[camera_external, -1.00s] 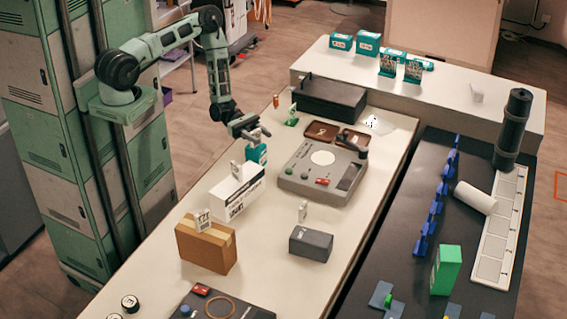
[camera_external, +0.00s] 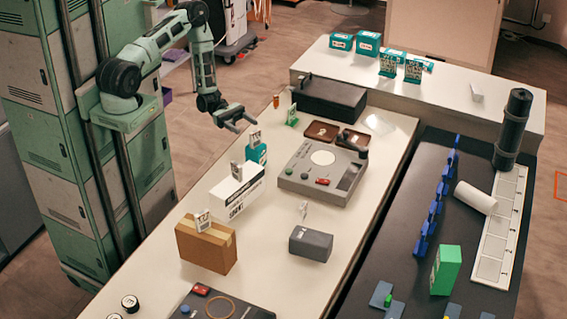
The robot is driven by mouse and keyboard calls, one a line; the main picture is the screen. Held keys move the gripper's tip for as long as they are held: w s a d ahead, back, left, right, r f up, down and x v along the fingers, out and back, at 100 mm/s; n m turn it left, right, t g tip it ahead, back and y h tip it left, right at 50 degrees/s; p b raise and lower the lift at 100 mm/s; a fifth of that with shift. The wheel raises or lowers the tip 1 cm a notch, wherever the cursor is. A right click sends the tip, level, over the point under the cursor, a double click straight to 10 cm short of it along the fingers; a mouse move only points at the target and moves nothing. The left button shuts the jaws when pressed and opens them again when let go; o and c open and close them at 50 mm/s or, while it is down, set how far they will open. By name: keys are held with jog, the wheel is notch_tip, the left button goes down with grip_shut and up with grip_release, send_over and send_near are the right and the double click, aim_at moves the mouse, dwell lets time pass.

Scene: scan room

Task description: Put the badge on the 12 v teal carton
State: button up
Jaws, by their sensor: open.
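A teal carton (camera_external: 258,154) stands on the white table behind the white box. A small white badge (camera_external: 254,138) stands upright at its top and appears to rest on it. The print on both is too small to read, so I cannot confirm 12 V. My gripper (camera_external: 244,124) is open and empty, above and slightly left of the badge and apart from it.
Similar cards show at the white box (camera_external: 237,197), brown box (camera_external: 207,247), grey box (camera_external: 311,245) and green stand (camera_external: 291,122). A grey device (camera_external: 310,185) lies right of the teal carton. Several teal cartons (camera_external: 341,42) stand on the back counter.

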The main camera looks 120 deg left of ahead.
jog(key=s+d+r+m+g+h, duration=0.3)
jog(key=s+d+r+m+g, duration=0.2)
jog(key=s+d+m+g, duration=0.55)
jog(key=s+a+r+m+g+y, duration=0.2)
jog(key=r+m+g+y, duration=0.1)
jog(key=r+m+y, duration=0.2)
jog(key=s+a+r+m+g+y, duration=0.3)
jog(key=r+m+y, duration=0.2)
jog(key=r+m, duration=0.2)
jog(key=shift+m+b, duration=0.35)
jog(key=shift+m, duration=0.3)
